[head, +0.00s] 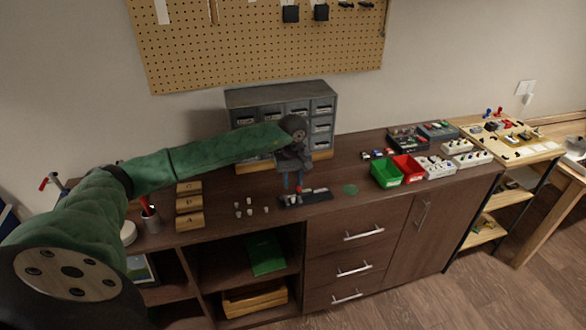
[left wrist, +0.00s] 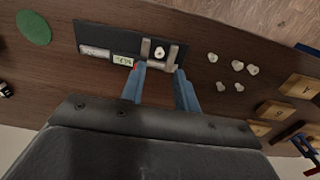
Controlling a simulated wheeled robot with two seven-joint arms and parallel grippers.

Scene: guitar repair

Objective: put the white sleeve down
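My left gripper (head: 293,183) is above the dark mat (head: 318,198) near the front of the cabinet top. In the left wrist view its two blue fingers (left wrist: 159,82) are spread apart, with nothing seen between them. A small white sleeve (left wrist: 160,52) with a dark hole sits just beyond the fingertips, between the jaws of a grey digital caliper (left wrist: 98,51) on the mat. I cannot tell whether the jaws touch it. Several similar white sleeves (left wrist: 238,65) stand loose on the wood; they also show in the head view (head: 250,211). My right gripper is not in view.
Wooden blocks marked with letters (head: 189,204) stand left of the loose sleeves. A green round pad (head: 350,190) lies right of the mat, before green (head: 387,174) and red (head: 410,169) bins. A grey drawer unit (head: 321,127) stands behind. Bare wood separates the mat and sleeves.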

